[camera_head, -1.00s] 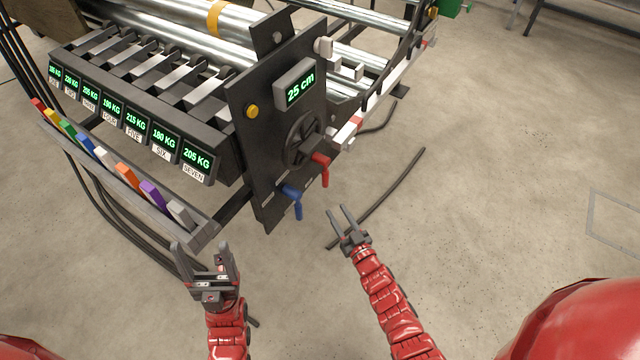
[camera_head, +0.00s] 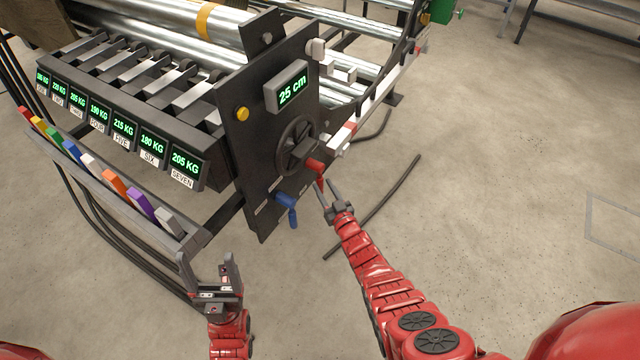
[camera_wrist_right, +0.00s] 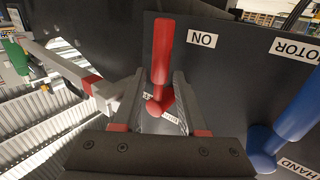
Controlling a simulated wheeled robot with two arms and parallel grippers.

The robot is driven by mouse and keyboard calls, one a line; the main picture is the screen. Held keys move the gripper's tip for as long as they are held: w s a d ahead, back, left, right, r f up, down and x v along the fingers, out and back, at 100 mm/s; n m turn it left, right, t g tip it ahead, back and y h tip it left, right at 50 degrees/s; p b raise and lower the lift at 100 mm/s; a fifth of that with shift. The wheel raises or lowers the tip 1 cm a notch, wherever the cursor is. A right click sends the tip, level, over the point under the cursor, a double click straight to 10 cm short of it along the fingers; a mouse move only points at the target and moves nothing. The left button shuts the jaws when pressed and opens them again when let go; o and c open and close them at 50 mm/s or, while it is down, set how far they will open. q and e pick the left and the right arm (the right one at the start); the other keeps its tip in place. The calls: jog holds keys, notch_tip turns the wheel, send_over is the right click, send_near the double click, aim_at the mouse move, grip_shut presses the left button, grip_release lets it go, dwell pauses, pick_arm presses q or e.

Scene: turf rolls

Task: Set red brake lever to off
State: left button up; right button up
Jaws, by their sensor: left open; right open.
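The red brake lever (camera_head: 316,170) is on the black control panel (camera_head: 262,130), below the black round knob, with its handle hanging down in the head view. In the right wrist view the red lever (camera_wrist_right: 162,60) has its handle beside a label reading ON, seen upside down. A second label behind its base is partly hidden. My right gripper (camera_head: 328,190) is open at the lever; in the wrist view its fingers (camera_wrist_right: 160,85) lie on either side of the lever, not closed on it. My left gripper (camera_head: 215,277) is open and empty at lower left.
A blue lever (camera_head: 288,207) sits left of the red one, between MOTOR and HAND labels in the wrist view. A rail with colored levers (camera_head: 115,185) and weight displays are at left. The floor at right is mostly clear, with a dark cable on it.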

aim_at(321, 184)
jog(key=b+x, duration=0.2)
jog(key=shift+w+a+f, duration=0.15)
jog(key=shift+w+f, duration=0.05)
jog(key=shift+w, duration=0.15)
jog(key=shift+w+a+r, duration=0.1)
jog(key=shift+w+r, duration=0.1)
jog(key=shift+w, duration=0.1)
grip_shut()
jog(key=shift+f, duration=0.1)
dwell(1.0)
